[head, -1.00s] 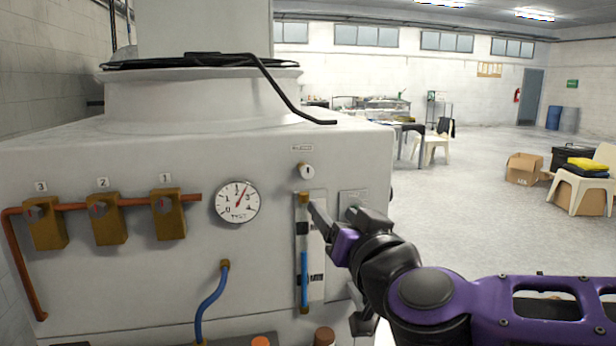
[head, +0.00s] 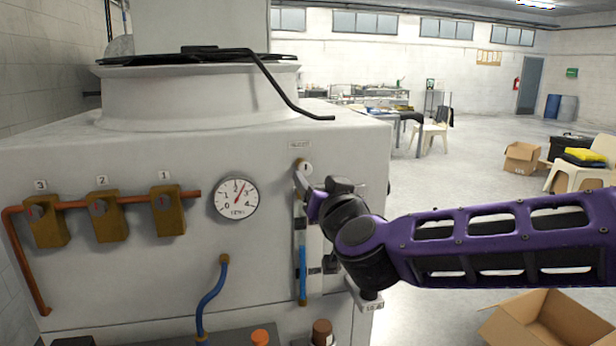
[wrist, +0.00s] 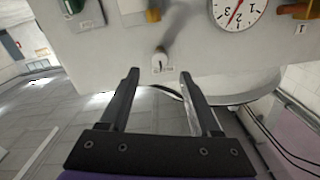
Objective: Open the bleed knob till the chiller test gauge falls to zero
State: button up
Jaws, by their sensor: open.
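The small white bleed knob (head: 306,167) is on the front of the white cabinet, below a small label too small to read. The test gauge (head: 236,198) is a round white dial left of the knob; its red needle points up and slightly right, between 2 and 3. My gripper (head: 303,184) is at the knob in the head view, partly covering its lower side. In the wrist view, which is upside down, the knob (wrist: 159,62) shows between and just beyond the open fingertips of my gripper (wrist: 158,76). The gauge (wrist: 236,10) is at the top edge there.
Brass valves (head: 168,211) numbered 1, 2 and 3 sit on a copper pipe at left. A sight tube (head: 302,272) with blue liquid stands below the knob, partly behind my arm. A blue hose (head: 211,297) hangs left of it. An open cardboard box (head: 545,322) is on the floor at right.

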aim_at(306, 170)
jog(key=shift+b+x, duration=0.45)
jog(key=shift+x, duration=2.5)
grip_shut()
